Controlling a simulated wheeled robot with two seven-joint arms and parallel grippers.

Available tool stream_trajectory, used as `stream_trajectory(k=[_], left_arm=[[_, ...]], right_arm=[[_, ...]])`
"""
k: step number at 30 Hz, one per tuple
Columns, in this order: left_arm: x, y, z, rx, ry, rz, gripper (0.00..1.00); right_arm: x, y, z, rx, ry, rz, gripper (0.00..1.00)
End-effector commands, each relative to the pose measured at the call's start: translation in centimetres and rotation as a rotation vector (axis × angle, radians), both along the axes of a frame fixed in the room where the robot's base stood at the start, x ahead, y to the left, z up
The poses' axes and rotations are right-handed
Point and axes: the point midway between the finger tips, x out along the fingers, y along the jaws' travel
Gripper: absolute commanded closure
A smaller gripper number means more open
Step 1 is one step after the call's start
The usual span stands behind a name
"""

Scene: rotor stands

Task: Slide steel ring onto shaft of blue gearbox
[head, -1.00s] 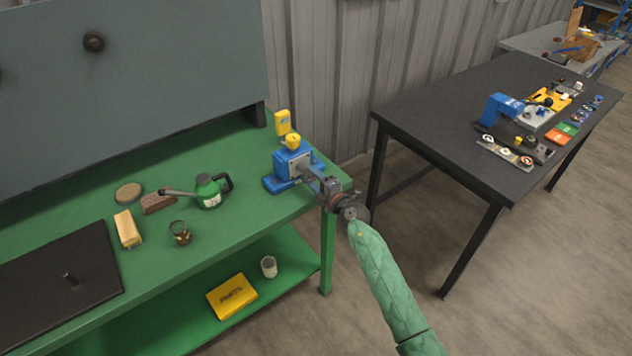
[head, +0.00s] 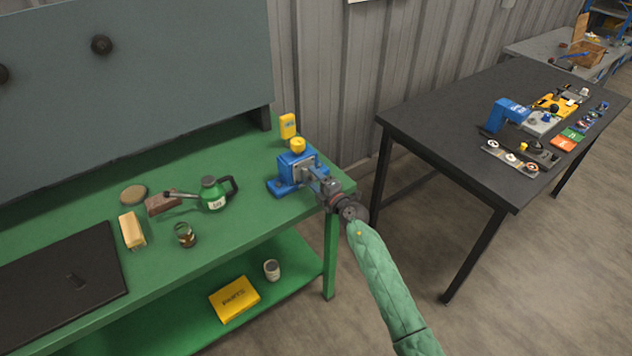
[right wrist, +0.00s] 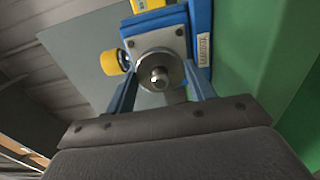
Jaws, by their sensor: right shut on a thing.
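The blue gearbox (head: 292,168) stands at the right end of the green bench, with a yellow cap on top and a grey face plate toward my right gripper (head: 318,180). In the right wrist view, my right gripper (right wrist: 159,82) is shut on the steel ring (right wrist: 146,67), one finger at each side. The shaft (right wrist: 160,77) of the gearbox shows through the middle of the ring, its end toward the camera. The ring appears around the shaft, in front of the face plate (right wrist: 156,38); whether it touches the plate I cannot tell. My left gripper is not in view.
A yellow box (head: 288,126) stands behind the gearbox. A black table (head: 440,120) stands at the right across open floor.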

Motion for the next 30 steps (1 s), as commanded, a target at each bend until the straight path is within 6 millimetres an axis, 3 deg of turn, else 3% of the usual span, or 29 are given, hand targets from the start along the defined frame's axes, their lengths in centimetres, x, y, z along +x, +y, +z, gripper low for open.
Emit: stream_trajectory(k=[30], left_arm=[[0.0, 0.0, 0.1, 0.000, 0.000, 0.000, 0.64]], right_arm=[[1.2, 0.9, 0.0, 0.000, 0.000, 0.000, 0.66]])
